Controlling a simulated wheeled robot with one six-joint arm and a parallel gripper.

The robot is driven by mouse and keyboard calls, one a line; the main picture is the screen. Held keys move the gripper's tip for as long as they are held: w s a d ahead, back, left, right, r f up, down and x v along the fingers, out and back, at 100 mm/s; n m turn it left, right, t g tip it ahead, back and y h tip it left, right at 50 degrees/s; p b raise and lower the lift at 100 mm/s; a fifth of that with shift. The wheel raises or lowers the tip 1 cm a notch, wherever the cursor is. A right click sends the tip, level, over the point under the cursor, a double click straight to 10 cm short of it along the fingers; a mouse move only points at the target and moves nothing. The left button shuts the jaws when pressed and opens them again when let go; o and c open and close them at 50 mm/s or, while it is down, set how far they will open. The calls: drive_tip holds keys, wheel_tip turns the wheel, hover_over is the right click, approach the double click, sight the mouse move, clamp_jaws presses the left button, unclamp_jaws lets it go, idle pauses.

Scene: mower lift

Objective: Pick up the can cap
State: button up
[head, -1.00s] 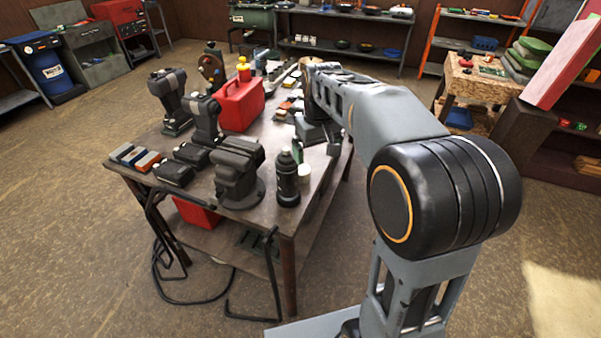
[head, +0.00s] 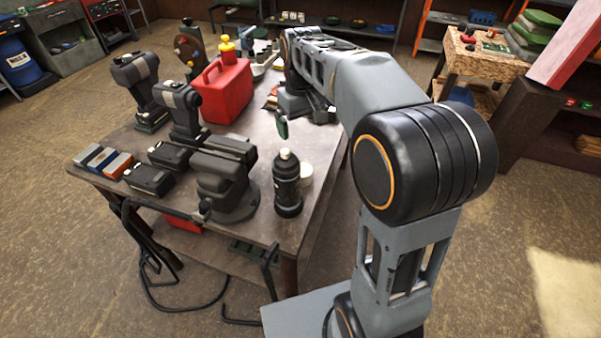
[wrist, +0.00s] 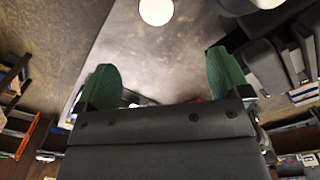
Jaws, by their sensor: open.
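A small white round piece (head: 306,173), which looks like the can cap, stands on the workbench (head: 245,128) just right of a black bottle (head: 287,185). In the wrist view the white piece (wrist: 156,11) shows as a pale disc at the top edge, ahead of the fingers and roughly centred between them. My gripper (wrist: 164,80) is open, with two green finger pads wide apart and nothing between them. In the head view one green pad of my gripper (head: 282,126) hangs over the bench, behind the white piece and apart from it. The other finger is hard to make out.
A black vise (head: 225,180) stands left of the bottle. Dark tools and small blocks crowd the bench's left side. The strip right of the white piece is bare, near the bench edge.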

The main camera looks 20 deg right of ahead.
drive_tip(key=b, duration=0.4)
hover_over(302, 169)
wheel_tip(302, 169, down, 4)
drive_tip(key=f, duration=0.5)
drive_tip(key=f+b, duration=0.1)
drive_tip(key=f, duration=0.2)
drive_tip(key=shift+s+f, duration=0.2)
drive_tip(key=shift+f, duration=0.2)
drive_tip(key=shift+w+f, duration=0.15)
drive_tip(key=shift+f, duration=3)
drive_tip(key=shift+c, duration=0.3)
drive_tip(key=c, duration=0.9)
